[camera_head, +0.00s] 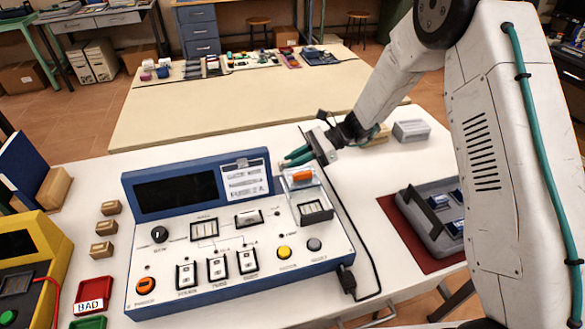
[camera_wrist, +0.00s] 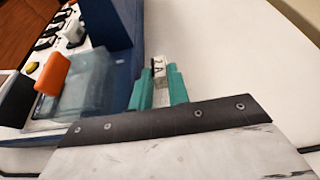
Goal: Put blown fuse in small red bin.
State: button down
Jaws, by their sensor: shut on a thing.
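My gripper (camera_head: 287,160) is at the back right edge of the blue-framed test panel, above the table. In the wrist view its green fingers (camera_wrist: 160,82) are shut on a small pale fuse (camera_wrist: 158,69) marked "2 A". The fuse cannot be made out in the head view, and whether it is blown cannot be told. The small red bin (camera_head: 95,283), labelled "BAD", stands on the table left of the panel, at the front left of the head view. My gripper is far from it, to the back right.
The panel (camera_head: 240,261) with switches and buttons lies between my gripper and the red bin. A clear cover (camera_wrist: 93,80) with an orange handle (camera_head: 303,174) stands close to my gripper. A green bin (camera_head: 88,323), small boxes (camera_head: 103,249) and a grey tray (camera_head: 411,223) are around.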

jog(key=shift+f, duration=1.55)
jog(key=shift+f, duration=0.2)
jog(key=c, duration=1.6)
grip_release()
jog(key=shift+r, duration=0.1)
